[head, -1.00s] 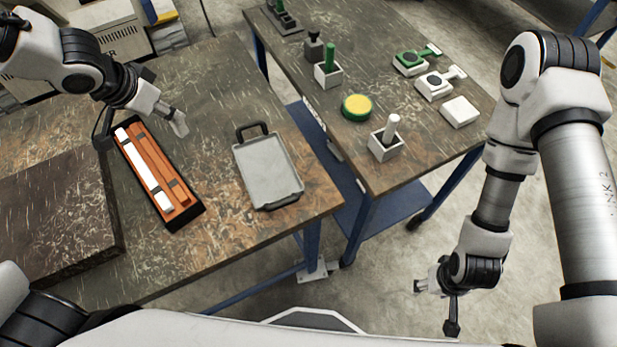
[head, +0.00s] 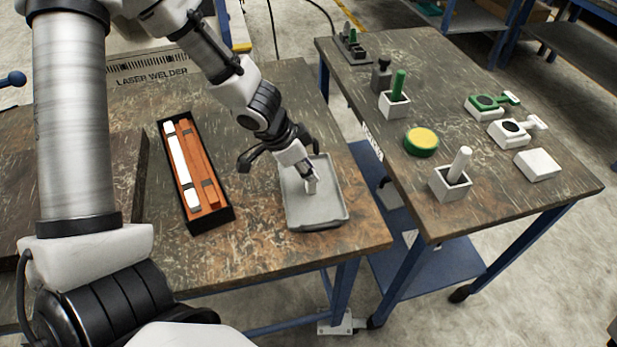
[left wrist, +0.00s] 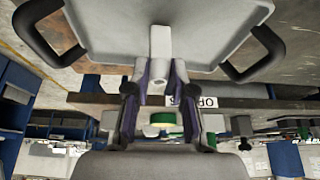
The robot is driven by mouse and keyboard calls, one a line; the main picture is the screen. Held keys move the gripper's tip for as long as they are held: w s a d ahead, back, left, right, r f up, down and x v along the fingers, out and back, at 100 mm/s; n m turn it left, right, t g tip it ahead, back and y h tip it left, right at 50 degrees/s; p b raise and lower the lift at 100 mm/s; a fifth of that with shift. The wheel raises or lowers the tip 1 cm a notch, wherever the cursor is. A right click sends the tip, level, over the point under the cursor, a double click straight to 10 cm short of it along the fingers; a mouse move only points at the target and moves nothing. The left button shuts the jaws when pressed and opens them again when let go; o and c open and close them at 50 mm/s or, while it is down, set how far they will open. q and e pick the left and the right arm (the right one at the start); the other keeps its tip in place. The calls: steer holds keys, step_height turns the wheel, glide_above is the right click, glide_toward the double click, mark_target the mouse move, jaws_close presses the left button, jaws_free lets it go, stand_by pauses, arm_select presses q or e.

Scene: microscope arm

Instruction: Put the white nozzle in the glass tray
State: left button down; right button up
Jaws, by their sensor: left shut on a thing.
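A grey, shallow tray (head: 330,219) with dark handles lies on the near table. My left gripper (head: 300,165) is over the tray, pointing down into it. It is shut on a small white nozzle (head: 313,186), whose lower end is over the tray floor. In the left wrist view the nozzle (left wrist: 160,42) sticks out from between the fingers of my left gripper (left wrist: 160,75) in front of the tray (left wrist: 105,30). I cannot tell whether the nozzle touches the tray floor. My right gripper is out of view.
A black box (head: 226,218) with orange and white strips lies left of the tray. A second table (head: 400,203) at the right holds a yellow-topped green disc (head: 421,141), white holders with upright pegs, and green and white parts. A dark slab (head: 130,170) lies at the left.

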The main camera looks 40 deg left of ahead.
arm_select(q)
steer(key=shift+a, duration=0.1)
steer(key=shift+f, duration=0.2)
steer(key=c, duration=1)
jaws_free()
steer(key=shift+r, duration=0.1)
steer(key=p+v, duration=0.7)
steer(key=v, duration=0.5)
steer(key=shift+w+r, duration=0.1)
steer(key=shift+r, duration=0.05)
